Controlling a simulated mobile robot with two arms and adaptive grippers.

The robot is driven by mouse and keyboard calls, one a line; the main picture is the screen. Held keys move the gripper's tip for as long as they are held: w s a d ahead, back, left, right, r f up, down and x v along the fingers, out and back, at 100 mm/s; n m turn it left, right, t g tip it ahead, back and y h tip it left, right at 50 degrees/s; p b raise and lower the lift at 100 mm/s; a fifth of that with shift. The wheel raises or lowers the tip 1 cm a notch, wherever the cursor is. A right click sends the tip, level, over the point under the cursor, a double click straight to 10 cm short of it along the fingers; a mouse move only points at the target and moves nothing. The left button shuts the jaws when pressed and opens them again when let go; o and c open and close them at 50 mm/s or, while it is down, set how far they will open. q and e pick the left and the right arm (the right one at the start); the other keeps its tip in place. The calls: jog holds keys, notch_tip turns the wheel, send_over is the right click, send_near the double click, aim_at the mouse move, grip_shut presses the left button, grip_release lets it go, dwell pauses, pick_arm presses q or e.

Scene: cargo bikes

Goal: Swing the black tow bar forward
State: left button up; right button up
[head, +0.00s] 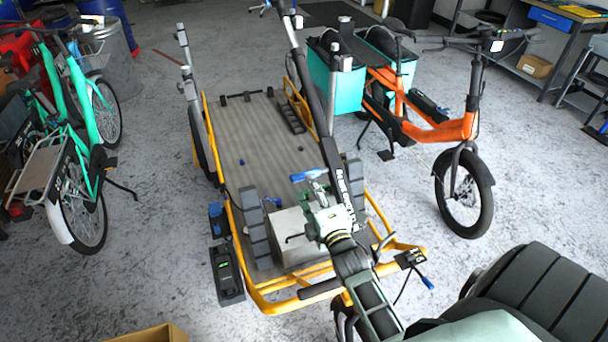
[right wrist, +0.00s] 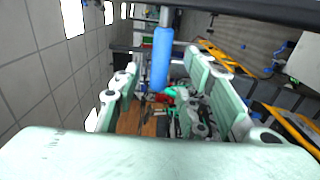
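The black tow bar (head: 312,95) stands tilted over the yellow-framed trailer (head: 262,292), running from its front end up to the top edge of the head view. In the right wrist view a dark bar (right wrist: 250,12) crosses the top. My right gripper (head: 318,188) is beside the bar's lower part, at a blue handle (head: 305,176). In the right wrist view the blue handle (right wrist: 162,58) shows between the two spread fingers (right wrist: 163,82), with gaps on both sides. My left gripper is not in view.
An orange cargo bike (head: 440,130) with teal bags stands to the right of the trailer. A green bike (head: 80,110) stands at the left. A grey box (head: 292,228) sits on the trailer bed's front.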

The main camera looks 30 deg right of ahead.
jog(key=x, duration=0.6)
jog(key=shift+w+p, duration=0.1)
jog(key=shift+p, duration=0.25)
grip_shut()
